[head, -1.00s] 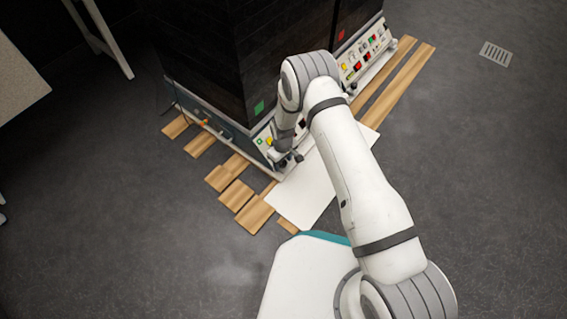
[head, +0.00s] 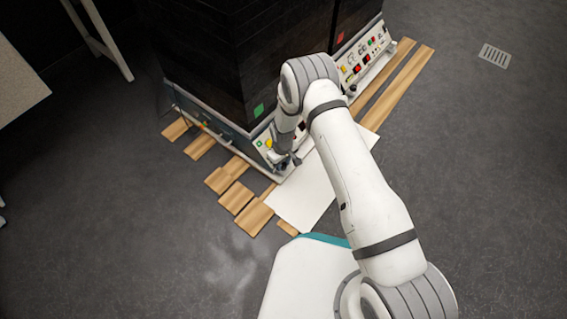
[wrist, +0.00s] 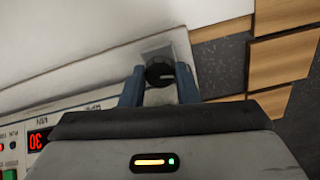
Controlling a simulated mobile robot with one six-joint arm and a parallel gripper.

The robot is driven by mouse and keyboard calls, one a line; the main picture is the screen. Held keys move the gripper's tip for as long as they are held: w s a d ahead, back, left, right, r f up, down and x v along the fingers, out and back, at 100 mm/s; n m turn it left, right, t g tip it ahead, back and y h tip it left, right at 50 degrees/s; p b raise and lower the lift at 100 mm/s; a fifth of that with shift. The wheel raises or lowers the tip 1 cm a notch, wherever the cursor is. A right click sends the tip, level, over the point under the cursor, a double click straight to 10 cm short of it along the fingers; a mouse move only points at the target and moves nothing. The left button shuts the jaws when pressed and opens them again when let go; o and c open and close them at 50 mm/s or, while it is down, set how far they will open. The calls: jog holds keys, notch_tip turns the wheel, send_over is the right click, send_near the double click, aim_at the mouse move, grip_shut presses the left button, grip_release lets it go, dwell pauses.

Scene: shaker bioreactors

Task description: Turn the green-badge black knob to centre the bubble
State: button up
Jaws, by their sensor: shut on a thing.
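The black knob (wrist: 159,74) shows in the wrist view between the two blue-grey fingers of my gripper (wrist: 160,80). It is round with a pale pointer line and sits on a small grey plate at the machine's base. My gripper is shut on it. In the head view my gripper (head: 290,161) is low at the near corner of the black machine (head: 215,75); the knob is hidden there by the gripper and wrist. A green badge (head: 259,109) is on the machine's corner above. I cannot make out a bubble in either view.
Wooden boards (head: 238,196) lie under and around the machine's base. A white sheet (head: 303,200) lies on the floor before it. A control panel (head: 362,63) with coloured buttons and red displays runs along the right side. Open grey floor lies left and right.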

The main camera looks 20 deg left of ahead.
jog(key=shift+s+a, duration=0.1)
jog(key=o, duration=1)
jog(key=shift+c, duration=0.2)
jog(key=shift+r, duration=0.15)
notch_tip(320, 180, up, 8)
jog(key=p, duration=0.3)
jog(key=shift+f+p, duration=0.25)
jog(key=shift+p, duration=0.1)
